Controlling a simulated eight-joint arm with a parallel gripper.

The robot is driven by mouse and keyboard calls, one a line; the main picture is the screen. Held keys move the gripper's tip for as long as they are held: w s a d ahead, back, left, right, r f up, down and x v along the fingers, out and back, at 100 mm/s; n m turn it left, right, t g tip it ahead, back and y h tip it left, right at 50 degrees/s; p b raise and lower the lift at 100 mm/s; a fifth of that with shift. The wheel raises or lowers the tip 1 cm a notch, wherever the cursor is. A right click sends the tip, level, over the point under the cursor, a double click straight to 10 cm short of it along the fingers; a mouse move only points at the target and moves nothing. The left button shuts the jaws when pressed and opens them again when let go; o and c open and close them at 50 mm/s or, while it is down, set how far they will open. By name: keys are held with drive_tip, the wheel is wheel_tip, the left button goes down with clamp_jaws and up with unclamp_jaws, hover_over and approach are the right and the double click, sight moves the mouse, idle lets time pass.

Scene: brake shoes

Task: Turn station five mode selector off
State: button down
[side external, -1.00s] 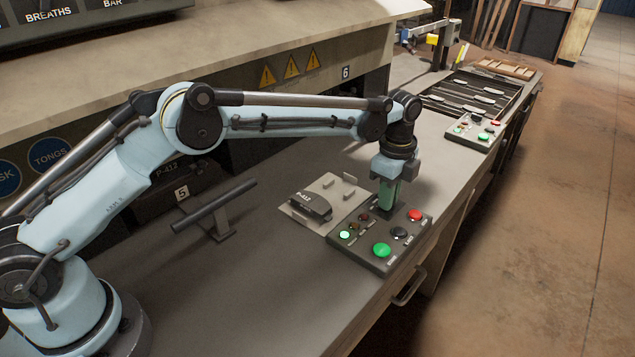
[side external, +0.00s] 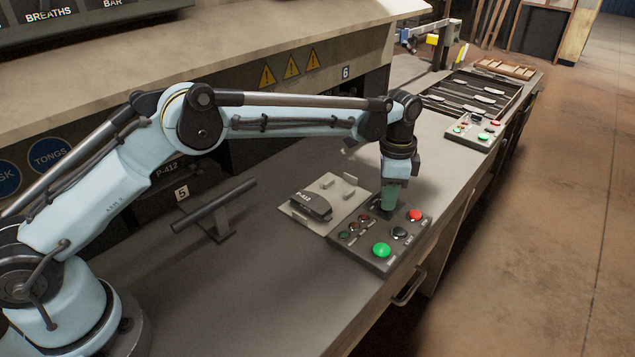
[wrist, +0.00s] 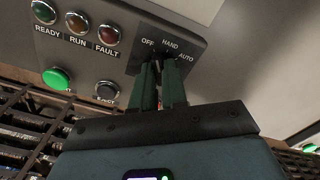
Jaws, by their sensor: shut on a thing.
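The station five control panel (side external: 362,246) lies on the bench. In the wrist view the panel (wrist: 125,40) shows the selector's OFF, HAND and AUTO labels. My gripper (side external: 388,208) points down onto the panel's far part, and its green fingers (wrist: 158,68) reach the selector just below those labels. They are shut on the selector knob, which they mostly hide; I cannot read which label it points to. The READY lamp (wrist: 44,12), RUN lamp (wrist: 78,22) and FAULT lamp (wrist: 109,34) look unlit.
The panel also has a green button (side external: 381,250), a black EJECT button (side external: 400,233) and a red button (side external: 415,215). A plate (side external: 345,190) with a P-412 brake shoe (side external: 311,206) lies beside it. A dark bar stand (side external: 215,207) is to the left. A second panel (side external: 470,133) stands farther back.

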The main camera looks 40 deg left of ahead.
drive_tip(key=shift+n, duration=0.6)
drive_tip(key=c, duration=1.2)
unclamp_jaws()
drive_tip(key=shift+o, duration=0.2)
wheel_tip(320, 180, up, 12)
